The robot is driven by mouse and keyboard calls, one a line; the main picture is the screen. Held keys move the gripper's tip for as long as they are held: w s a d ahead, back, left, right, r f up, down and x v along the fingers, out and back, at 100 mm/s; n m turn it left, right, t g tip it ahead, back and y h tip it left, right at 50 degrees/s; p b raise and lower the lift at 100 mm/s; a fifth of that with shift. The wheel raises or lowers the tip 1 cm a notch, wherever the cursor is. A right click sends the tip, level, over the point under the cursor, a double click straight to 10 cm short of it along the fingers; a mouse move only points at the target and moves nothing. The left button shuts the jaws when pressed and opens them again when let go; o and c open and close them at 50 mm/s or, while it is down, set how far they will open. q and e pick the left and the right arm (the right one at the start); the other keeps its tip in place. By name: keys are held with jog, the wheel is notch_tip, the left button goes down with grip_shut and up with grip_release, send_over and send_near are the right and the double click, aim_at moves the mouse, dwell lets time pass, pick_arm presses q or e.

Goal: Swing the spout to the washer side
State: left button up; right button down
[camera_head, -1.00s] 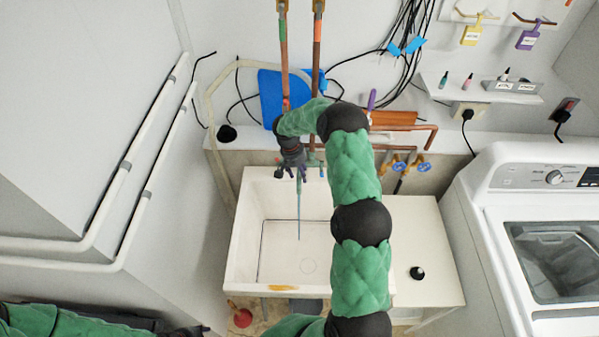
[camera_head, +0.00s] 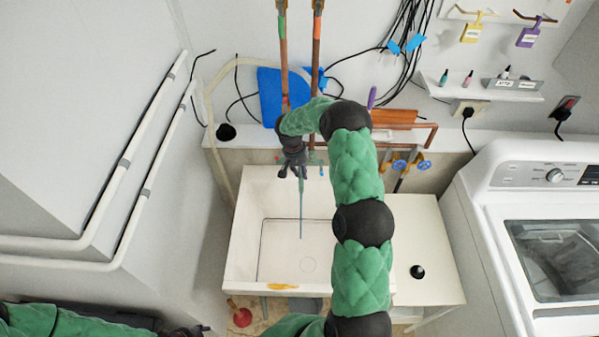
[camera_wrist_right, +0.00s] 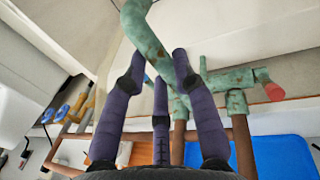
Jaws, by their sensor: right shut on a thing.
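The faucet spout (camera_wrist_right: 147,38) is a green, weathered pipe in the right wrist view. It runs between the purple fingers of my right gripper (camera_wrist_right: 160,72), which is shut on it. In the head view my right gripper (camera_head: 293,169) is over the back of the white sink (camera_head: 236,262) and hides most of the spout. A thin stream of water (camera_head: 301,215) falls straight down into the basin. The washer (camera_head: 500,200) is white and stands at the right. My left gripper (camera_head: 190,330) is at the bottom left edge, dark and partly cut off; its fingers are unclear.
A white counter (camera_head: 428,235) with a small black object (camera_head: 417,271) lies between sink and washer. Copper pipes with blue valves (camera_head: 424,165) are behind it. A blue panel (camera_head: 270,95) is behind the faucet. A red object (camera_head: 242,317) is on the floor.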

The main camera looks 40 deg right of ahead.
jog(key=s+d+n+t+b, duration=0.1)
jog(key=s+d+n+b, duration=0.1)
jog(key=d+n, duration=0.5)
jog(key=shift+d+n+b, duration=0.25)
jog(key=shift+n+b, duration=0.05)
jog(key=shift+b, duration=0.6)
jog(key=shift+s, duration=0.1)
jog(key=c, duration=1)
grip_release()
jog(key=shift+r, duration=0.1)
notch_tip(320, 180, up, 12)
jog(key=a, duration=0.2)
jog(key=shift+a+f, duration=0.2)
